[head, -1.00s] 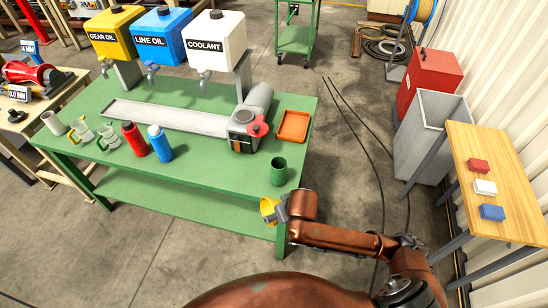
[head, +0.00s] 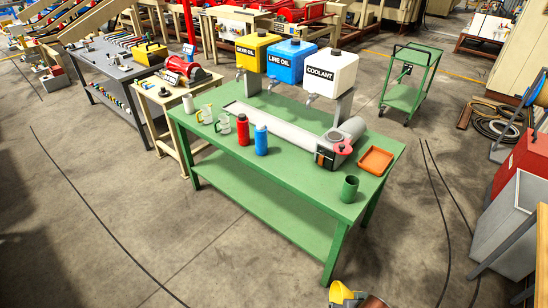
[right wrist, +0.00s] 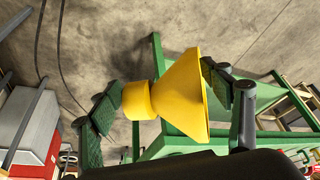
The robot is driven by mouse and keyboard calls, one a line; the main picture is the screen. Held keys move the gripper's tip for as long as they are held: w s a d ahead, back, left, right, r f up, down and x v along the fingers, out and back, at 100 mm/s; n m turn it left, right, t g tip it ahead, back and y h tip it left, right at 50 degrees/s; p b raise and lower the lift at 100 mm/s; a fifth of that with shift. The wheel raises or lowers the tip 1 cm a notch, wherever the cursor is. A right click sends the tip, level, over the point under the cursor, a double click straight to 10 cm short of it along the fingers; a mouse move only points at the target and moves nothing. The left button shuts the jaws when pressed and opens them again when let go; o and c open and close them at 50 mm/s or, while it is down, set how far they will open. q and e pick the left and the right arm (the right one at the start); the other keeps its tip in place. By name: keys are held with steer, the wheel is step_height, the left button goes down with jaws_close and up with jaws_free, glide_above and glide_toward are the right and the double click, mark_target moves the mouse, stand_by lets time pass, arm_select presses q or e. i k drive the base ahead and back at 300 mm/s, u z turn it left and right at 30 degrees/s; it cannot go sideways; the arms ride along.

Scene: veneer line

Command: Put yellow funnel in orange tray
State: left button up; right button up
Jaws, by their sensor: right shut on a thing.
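The yellow funnel (right wrist: 182,98) is between the fingers of my right gripper (right wrist: 165,100), which is shut on it, in the right wrist view. In the head view the funnel (head: 342,293) shows at the bottom edge, in front of and below the green table (head: 262,190), apart from it. The orange tray (head: 376,160) lies on the table's right end and looks empty. My left gripper is not in view.
A green cup (head: 349,188) stands near the tray at the table's right front. A grey device with a red knob (head: 343,147) is left of the tray. Red (head: 243,130) and blue (head: 261,140) bottles stand further left. A green cart (head: 404,95) is behind.

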mark_target(370, 160)
steer(key=u, duration=0.65)
steer(key=i, duration=0.6)
steer(key=u, duration=0.6)
